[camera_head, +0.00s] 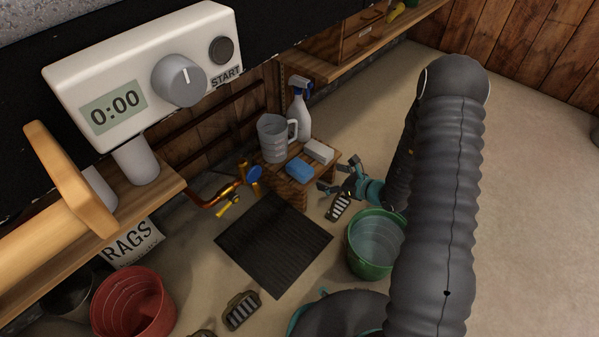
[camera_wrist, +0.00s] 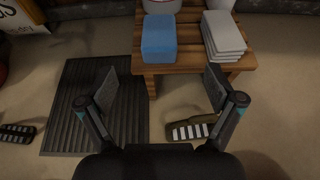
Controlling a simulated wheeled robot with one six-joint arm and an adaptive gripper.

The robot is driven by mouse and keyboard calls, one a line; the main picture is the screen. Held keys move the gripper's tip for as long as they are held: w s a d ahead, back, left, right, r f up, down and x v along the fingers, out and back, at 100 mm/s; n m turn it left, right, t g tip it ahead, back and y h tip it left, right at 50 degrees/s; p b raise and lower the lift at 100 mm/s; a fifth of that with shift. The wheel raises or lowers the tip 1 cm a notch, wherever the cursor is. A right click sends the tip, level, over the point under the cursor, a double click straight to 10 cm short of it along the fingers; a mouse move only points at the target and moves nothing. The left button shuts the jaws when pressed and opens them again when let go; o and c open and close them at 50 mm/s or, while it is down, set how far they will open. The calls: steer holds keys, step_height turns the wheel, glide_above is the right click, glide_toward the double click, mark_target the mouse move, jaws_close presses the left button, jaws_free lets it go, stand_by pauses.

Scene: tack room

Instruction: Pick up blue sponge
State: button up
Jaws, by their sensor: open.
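The blue sponge (camera_head: 299,168) lies on a small wooden stool (camera_head: 290,192), near its front edge. In the wrist view the sponge (camera_wrist: 159,39) is at the top, a little left of centre, on the stool's slats (camera_wrist: 186,58). My gripper (camera_head: 342,179) is just right of the stool in the head view. In the wrist view my gripper (camera_wrist: 161,85) is open and empty, its two fingers spread wide below and short of the sponge. Nothing hides the sponge's top or front face.
A white stack (camera_wrist: 224,35) sits right of the sponge. A clear jug (camera_head: 273,138) and a spray bottle (camera_head: 300,108) stand behind it. A black ridged mat (camera_head: 273,243), a green bucket (camera_head: 366,243) and a brush (camera_wrist: 191,130) are on the floor nearby.

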mark_target(302, 167)
steer(key=x, duration=0.8)
steer(key=shift+w+f+b, duration=0.2)
steer(key=shift+f+b, duration=0.1)
steer(key=shift+f, duration=0.15)
steer(key=shift+a+r+x, duration=0.1)
steer(key=shift+r+x, duration=0.05)
steer(key=shift+x, duration=1.2)
steer(key=shift+a+r+x, duration=0.15)
steer(key=shift+r+x, duration=0.05)
steer(key=shift+x, duration=1.2)
steer(key=shift+s, duration=0.1)
steer(key=c, duration=0.9)
